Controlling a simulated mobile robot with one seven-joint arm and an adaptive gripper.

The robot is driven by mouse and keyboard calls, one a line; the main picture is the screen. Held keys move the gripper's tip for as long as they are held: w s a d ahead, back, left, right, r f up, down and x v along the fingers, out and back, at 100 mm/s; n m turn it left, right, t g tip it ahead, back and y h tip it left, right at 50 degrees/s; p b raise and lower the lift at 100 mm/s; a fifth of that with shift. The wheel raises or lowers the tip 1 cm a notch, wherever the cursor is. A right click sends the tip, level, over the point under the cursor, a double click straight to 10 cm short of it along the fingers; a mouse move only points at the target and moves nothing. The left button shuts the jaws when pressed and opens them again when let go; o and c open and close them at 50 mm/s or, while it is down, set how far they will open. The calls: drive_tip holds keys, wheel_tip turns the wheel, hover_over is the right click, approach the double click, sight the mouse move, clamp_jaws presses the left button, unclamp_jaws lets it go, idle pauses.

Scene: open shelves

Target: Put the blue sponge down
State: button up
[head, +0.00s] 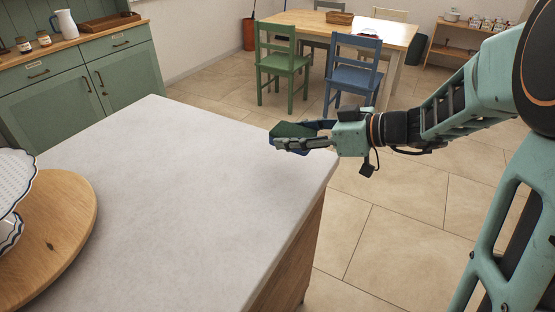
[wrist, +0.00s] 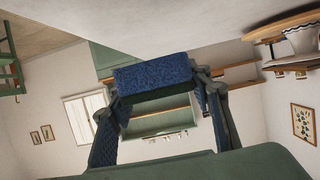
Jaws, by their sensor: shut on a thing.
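The blue sponge (wrist: 155,76) sits between my fingertips in the wrist view, with a dark green layer along one side. In the head view its green face (head: 293,130) shows, partly covered by a finger. My gripper (head: 297,138) is shut on it at the right edge of the pale worktop (head: 190,180). The gripper lies about level, pointing left. In the wrist view the worktop (wrist: 150,20) appears at the top, apart from the sponge. I cannot tell the exact height of the sponge above the worktop.
A round wooden board (head: 75,235) with white blue-rimmed dishes (head: 12,185) occupies the worktop's left end. The rest of the worktop is bare. A green chair (head: 283,65), a blue chair (head: 353,78) and a wooden table (head: 340,27) stand beyond. Green cabinets (head: 50,105) are at back left.

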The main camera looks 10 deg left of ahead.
sight(278, 169)
drive_tip(key=a+f, duration=0.1)
drive_tip(key=f, duration=0.1)
drive_tip(key=a+f, duration=0.2)
drive_tip(key=f, duration=0.3)
drive_tip(key=shift+s+a+f, duration=0.1)
drive_tip(key=shift+a+f, duration=0.05)
drive_tip(key=shift+a, duration=0.2)
drive_tip(key=shift+f, duration=0.25)
drive_tip(key=shift+f+b, duration=0.15)
drive_tip(key=shift+b, duration=0.3)
drive_tip(key=o, duration=1)
